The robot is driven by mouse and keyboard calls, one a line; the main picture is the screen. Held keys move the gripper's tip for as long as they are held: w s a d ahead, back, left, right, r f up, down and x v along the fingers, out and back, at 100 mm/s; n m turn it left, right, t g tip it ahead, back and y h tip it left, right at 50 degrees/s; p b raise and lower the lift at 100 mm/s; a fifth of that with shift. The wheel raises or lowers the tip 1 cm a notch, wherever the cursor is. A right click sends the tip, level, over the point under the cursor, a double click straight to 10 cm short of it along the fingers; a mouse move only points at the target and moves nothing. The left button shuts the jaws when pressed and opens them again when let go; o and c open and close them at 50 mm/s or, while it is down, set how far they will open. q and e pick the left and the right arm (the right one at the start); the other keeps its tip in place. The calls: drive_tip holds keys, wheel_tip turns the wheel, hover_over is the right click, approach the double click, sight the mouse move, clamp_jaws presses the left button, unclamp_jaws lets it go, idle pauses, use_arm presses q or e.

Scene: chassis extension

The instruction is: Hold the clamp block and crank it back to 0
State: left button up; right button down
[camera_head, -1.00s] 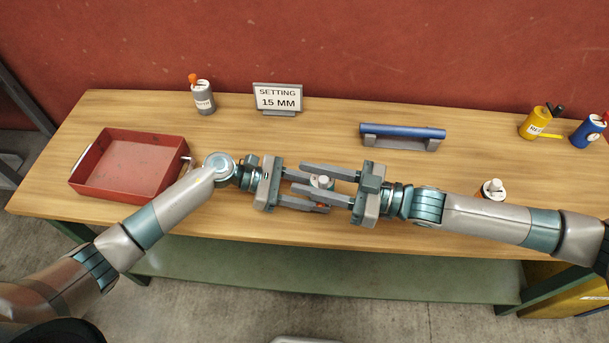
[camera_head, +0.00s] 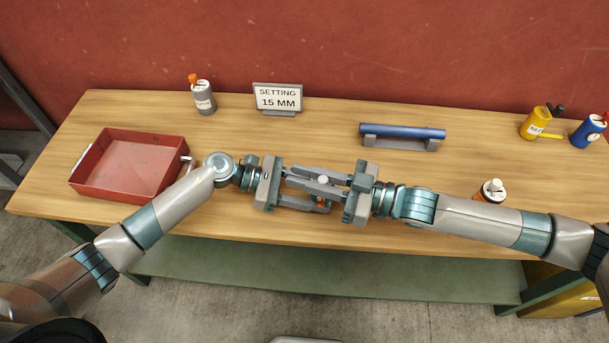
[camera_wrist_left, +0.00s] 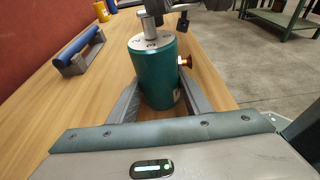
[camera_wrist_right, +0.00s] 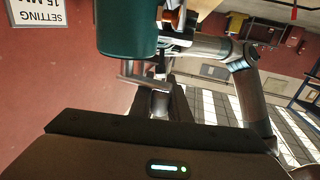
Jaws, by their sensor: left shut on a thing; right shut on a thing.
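The clamp block is a dark green upright cylinder (camera_wrist_left: 158,75) with a pale numbered dial top (camera_wrist_left: 150,42) and an orange knob (camera_wrist_left: 184,62) on its side. My left gripper (camera_head: 312,205) is shut around its body, low above the table. A metal crank shaft (camera_wrist_left: 150,25) rises from the top. My right gripper (camera_head: 322,184) is above the block and shut on the crank, whose grip is mostly hidden by the fingers. In the right wrist view the green block (camera_wrist_right: 127,30) shows at the top. The dial reading is too small to tell.
A sign (camera_head: 277,97) reads "SETTING 15 MM". A red tray (camera_head: 85,180) is at the left, a grey bottle (camera_head: 205,98) behind. A blue bar on a stand (camera_head: 402,133) lies behind the right gripper. Yellow (camera_head: 532,124) and blue (camera_head: 585,131) containers and another white-topped container (camera_head: 491,191) are right.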

drive_tip(key=shift+w+a+m+t, duration=0.1)
drive_tip(key=shift+m+t, duration=0.3)
drive_tip(key=shift+t, duration=0.1)
drive_tip(key=c, duration=1.7)
unclamp_jaws()
drive_tip(key=shift+o, duration=0.2)
drive_tip(key=v, duration=1.2)
drive_tip(key=shift+r, duration=0.15)
drive_tip(key=shift+r, duration=0.15)
drive_tip(key=shift+r, duration=2.9)
use_arm(q)
drive_tip(key=o, duration=0.9)
drive_tip(key=shift+c, duration=0.2)
